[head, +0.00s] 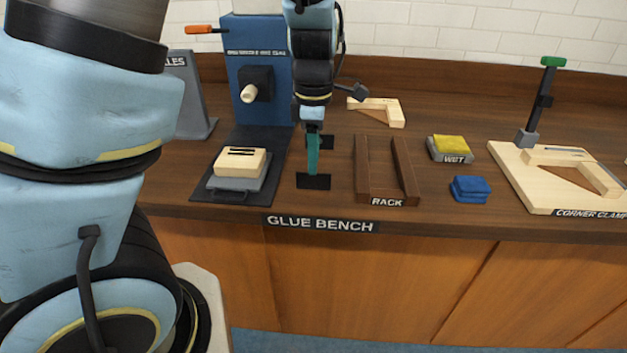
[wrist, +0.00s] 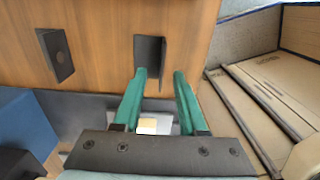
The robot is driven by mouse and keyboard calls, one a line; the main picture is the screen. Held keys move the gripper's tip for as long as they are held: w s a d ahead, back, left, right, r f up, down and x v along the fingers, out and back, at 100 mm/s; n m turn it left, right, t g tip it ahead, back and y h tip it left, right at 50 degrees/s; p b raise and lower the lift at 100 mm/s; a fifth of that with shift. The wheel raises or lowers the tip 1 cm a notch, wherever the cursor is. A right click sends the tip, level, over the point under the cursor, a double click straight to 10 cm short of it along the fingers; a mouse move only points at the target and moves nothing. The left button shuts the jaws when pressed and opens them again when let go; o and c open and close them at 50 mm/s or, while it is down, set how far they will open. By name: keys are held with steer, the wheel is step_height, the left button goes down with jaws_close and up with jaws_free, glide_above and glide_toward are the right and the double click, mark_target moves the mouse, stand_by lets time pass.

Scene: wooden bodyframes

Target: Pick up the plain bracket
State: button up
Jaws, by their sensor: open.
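A light wooden corner piece (head: 393,111), which looks like the plain bracket, lies flat at the back of the bench, behind the rack. A darker brown triangle shows inside its corner. My gripper (head: 313,168) points down over the bench, left of the rack and to the front left of this piece. Its two teal fingers are apart and hold nothing in the wrist view (wrist: 160,78). I cannot make out the corner piece in the wrist view. A small pale patch shows low between the fingers there, too small to name.
The rack (head: 410,180) stands right of my gripper. The blue machine (head: 262,62) and a slotted wooden block (head: 240,160) are at left. A yellow-topped WET block (head: 450,146), a blue block (head: 470,188) and the corner clamp (head: 505,165) are at right.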

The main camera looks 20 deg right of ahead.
mark_target(322, 181)
steer(key=shift+s+f, duration=0.15)
steer(key=shift+f, duration=2.2)
jaws_close()
